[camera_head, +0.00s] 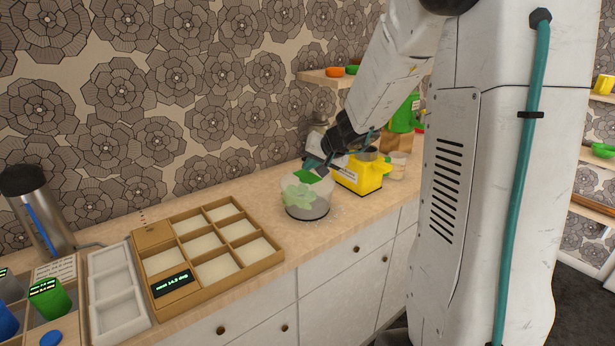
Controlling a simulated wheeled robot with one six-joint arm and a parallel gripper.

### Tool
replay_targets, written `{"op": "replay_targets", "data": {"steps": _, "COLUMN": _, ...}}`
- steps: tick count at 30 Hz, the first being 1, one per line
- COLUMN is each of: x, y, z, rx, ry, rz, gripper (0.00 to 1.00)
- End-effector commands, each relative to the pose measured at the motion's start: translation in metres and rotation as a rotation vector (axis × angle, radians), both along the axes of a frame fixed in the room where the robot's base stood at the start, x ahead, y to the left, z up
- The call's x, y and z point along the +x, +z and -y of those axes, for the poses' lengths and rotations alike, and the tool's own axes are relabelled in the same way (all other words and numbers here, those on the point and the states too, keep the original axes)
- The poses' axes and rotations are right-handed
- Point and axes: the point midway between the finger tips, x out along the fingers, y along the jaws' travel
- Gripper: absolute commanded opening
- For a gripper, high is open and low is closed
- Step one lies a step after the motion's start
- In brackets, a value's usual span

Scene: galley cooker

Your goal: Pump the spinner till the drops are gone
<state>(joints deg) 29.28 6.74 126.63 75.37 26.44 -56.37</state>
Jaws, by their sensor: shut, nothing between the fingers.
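The spinner (307,199) is a clear round bowl with a grey base, standing on the wooden counter near its front edge. Pale green leaves show through its wall. A green part (306,176) is at its top. My gripper (313,165) is shut and points down at the top of the spinner from the upper right. I cannot tell whether the fingertips touch the green part. Small pale specks lie on the counter around the base; whether drops cling inside the bowl is too small to tell.
A yellow appliance (358,174) stands close behind and right of the spinner. A wooden compartment tray (275,258) with a small display lies to the left, beside a white tray (117,290). A steel flask (38,212) stands far left. Bare counter (265,201) lies between tray and spinner.

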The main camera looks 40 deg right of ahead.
Motion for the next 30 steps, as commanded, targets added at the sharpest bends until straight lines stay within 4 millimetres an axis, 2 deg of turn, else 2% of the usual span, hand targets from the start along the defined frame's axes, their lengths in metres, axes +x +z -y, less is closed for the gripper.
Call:
{"op": "replay_targets", "data": {"steps": 17, "x": 0.0000, "y": 0.0000, "z": 0.0000, "rx": 0.000, "ry": 0.000, "rz": 0.000, "gripper": 0.00}}
{"op": "replay_targets", "data": {"steps": 30, "x": -0.0002, "y": -0.0086, "z": -0.0003, "rx": 0.001, "ry": -0.001, "rz": 0.000, "gripper": 0.00}}
